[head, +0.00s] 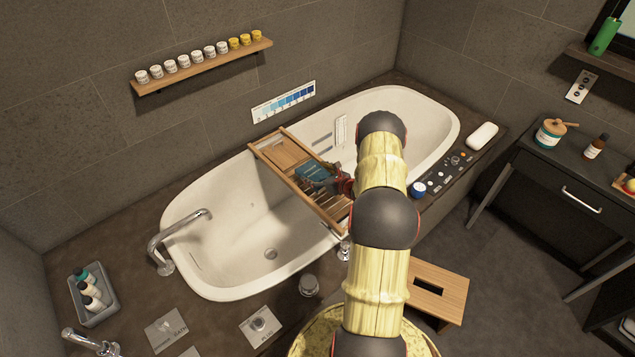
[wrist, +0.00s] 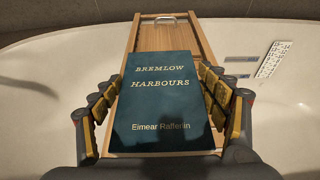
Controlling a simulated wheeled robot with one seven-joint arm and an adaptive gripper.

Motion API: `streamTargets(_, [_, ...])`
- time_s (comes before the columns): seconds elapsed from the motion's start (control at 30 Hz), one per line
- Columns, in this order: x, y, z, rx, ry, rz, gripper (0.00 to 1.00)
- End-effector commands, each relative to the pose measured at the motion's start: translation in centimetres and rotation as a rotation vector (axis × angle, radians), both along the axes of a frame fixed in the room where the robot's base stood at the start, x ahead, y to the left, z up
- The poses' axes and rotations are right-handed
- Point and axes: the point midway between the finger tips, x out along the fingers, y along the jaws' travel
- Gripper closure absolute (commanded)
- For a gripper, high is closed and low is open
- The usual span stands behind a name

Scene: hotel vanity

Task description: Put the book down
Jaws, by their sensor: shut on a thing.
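The book (wrist: 167,100) is dark teal, with "Bremlow Harbours" and "Eimear Rafferlin" on its cover. My gripper (wrist: 165,92) is shut on it, with yellow-padded fingers along its left and right sides. In the head view the book (head: 311,172) shows as a small teal patch over the wooden bath tray (head: 285,178). My gripper (head: 330,182) is partly hidden behind my arm there. The tray (wrist: 185,36) extends beyond the book's far edge in the wrist view. I cannot tell whether the book touches the tray.
The tray spans the white bathtub (head: 220,215). A tap (head: 175,240) stands at the tub's left end. A wall shelf (head: 205,65) holds several small jars. A wooden stool (head: 437,292) stands on the floor at right. A black vanity (head: 560,180) is farther right.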

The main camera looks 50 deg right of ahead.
Motion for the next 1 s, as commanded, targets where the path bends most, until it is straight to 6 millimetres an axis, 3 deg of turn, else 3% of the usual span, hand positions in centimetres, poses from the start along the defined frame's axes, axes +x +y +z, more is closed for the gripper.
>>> streamTargets(0.1, [0.6,-1.1,-1.4,-0.002,-0.003,0.001,0.54])
streamTargets(0.37, [1.0,-2.2,-2.7,-0.002,-0.003,0.001,0.54])
streamTargets(0.57, [1.0,-2.0,-5.5,-0.001,-0.002,0.001,0.54])
streamTargets(0.97, [1.0,-2.1,-5.9,-0.002,-0.003,0.001,0.54])
streamTargets(1.0, [1.0,-2.1,-5.8,-0.001,-0.002,0.000,0.23])
